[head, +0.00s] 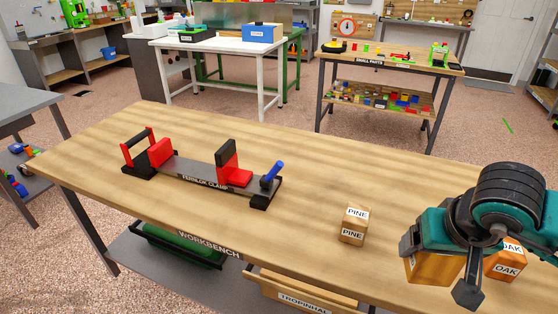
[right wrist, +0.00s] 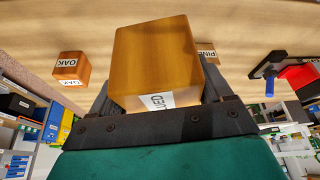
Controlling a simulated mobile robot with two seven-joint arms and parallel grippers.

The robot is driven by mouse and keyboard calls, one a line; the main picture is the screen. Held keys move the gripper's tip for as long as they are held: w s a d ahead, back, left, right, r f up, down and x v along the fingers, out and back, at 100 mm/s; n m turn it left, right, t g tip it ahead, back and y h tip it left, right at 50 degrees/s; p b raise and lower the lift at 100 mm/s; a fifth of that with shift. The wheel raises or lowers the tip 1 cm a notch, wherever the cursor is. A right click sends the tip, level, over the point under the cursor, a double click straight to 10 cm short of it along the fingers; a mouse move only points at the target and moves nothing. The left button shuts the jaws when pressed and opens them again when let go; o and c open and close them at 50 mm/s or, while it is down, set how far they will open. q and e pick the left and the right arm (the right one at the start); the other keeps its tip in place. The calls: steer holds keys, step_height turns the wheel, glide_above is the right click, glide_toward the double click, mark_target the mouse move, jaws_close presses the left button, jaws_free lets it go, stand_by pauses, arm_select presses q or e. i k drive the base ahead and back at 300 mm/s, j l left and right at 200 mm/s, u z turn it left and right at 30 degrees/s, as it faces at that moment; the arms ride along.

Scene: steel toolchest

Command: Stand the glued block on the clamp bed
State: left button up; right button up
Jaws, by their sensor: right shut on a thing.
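The glued block (head: 432,270) is an orange-brown wooden block at the right of the workbench, partly hidden by my right gripper (head: 438,268). In the right wrist view the block (right wrist: 155,55) sits between the fingers, with a partly visible white label ending in "UED". My right gripper is shut on it; I cannot tell whether it touches the bench. The clamp bed (head: 196,172) is a dark flat bar at the left of the bench, well apart from the gripper. It has red and black jaws and a blue handle (head: 272,174). My left gripper is not in view.
A PINE block (head: 352,228) stands on the workbench (head: 310,180) between the clamp and my right gripper. An OAK block (head: 506,267) stands just right of the gripper, partly hidden. The bench between clamp and PINE block is clear. An open drawer (head: 300,296) is below.

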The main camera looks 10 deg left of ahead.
mark_target(177, 164)
steer(key=j, duration=0.55)
steer(key=i+j+u, duration=0.1)
steer(key=j, duration=0.45)
steer(key=i+j, duration=0.15)
steer(key=j, duration=0.4)
steer(key=j+u, duration=0.15)
steer(key=j, duration=0.4)
steer(key=i+j+u, duration=0.1)
steer(key=i, duration=0.35)
steer(key=i+j, duration=0.25)
steer(key=i, duration=0.25)
steer(key=u, duration=0.05)
